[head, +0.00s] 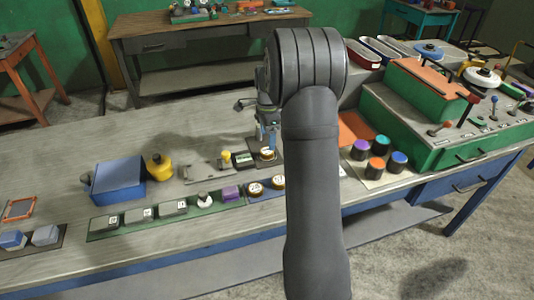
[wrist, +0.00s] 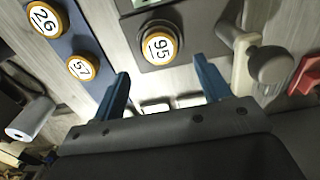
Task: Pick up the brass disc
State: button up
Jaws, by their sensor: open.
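A brass-rimmed disc with a white face marked 95 (wrist: 160,45) sits on a dark square pad (wrist: 143,62) in the wrist view. It also shows in the head view (head: 267,153), just below my gripper (head: 267,132). In the wrist view the two blue fingers of my gripper (wrist: 162,75) are wide apart and empty, with the disc ahead between their tips. Two similar brass-rimmed discs, marked 26 (wrist: 46,19) and 57 (wrist: 81,67), lie on a blue strip (head: 266,195) to the left.
A grey hooked handle (wrist: 265,65) stands right of the disc in the wrist view. A green strip (head: 150,227) with several blocks lies on the bench, beside a blue box (head: 117,181) and a yellow knob (head: 159,167). Several coloured cylinders (head: 377,164) and a green console (head: 420,125) stand at right.

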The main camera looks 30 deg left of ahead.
aim_at(267, 151)
jog(key=shift+s+a+f, duration=0.1)
jog(key=shift+a+f, duration=0.05)
jog(key=shift+f, duration=2.85)
jog(key=shift+r, duration=0.1)
jog(key=c, duration=1.4)
